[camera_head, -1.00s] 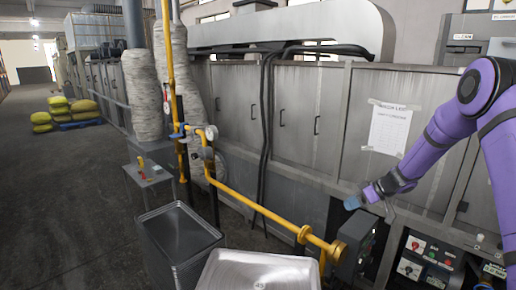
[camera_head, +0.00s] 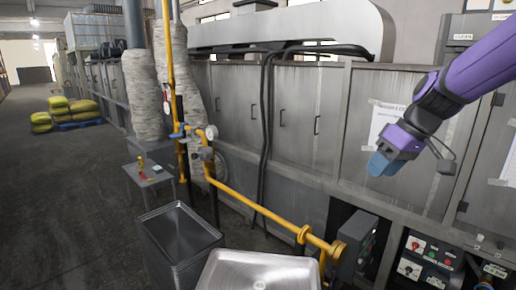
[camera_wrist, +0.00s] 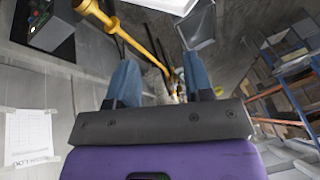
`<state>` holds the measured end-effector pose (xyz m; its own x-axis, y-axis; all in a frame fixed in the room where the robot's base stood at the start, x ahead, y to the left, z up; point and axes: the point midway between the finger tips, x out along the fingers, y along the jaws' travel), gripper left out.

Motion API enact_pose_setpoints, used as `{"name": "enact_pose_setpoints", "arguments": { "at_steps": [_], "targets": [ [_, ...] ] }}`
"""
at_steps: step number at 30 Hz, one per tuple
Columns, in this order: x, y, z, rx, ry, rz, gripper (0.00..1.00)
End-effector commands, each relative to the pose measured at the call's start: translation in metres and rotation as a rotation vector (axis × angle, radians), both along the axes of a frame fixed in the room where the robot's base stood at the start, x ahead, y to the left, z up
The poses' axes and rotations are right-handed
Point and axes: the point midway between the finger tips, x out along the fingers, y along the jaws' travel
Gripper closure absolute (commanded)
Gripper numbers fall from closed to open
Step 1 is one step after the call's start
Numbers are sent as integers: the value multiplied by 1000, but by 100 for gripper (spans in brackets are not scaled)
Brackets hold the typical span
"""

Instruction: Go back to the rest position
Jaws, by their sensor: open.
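My gripper (camera_head: 381,164) is raised in front of the grey cabinets at the right in the head view, below and beside the posted paper sheet. Its blue fingers point down and left. In the wrist view my gripper (camera_wrist: 160,80) shows two blue fingers well apart with nothing between them. The gripper is open and empty, clear of any surface.
Metal pans (camera_head: 178,240) stand stacked at the bottom middle, beside another metal pan (camera_head: 262,272). A yellow pipe (camera_head: 262,208) runs in front of the cabinets (camera_head: 295,115). A control panel (camera_head: 430,252) is at lower right. The floor at left is open.

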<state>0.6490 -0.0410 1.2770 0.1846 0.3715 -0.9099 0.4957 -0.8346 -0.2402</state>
Motion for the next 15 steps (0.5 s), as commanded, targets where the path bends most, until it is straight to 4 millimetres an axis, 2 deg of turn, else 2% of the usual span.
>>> {"name": "enact_pose_setpoints", "arguments": {
  "at_steps": [1, 6, 15],
  "targets": [
    [-15, 1, 9, -20, -7, -21, 53],
    [-62, 0, 27, -82, -17, -119, 53],
    [-143, -9, 43, -166, -70, -312, 53]
  ]
}}
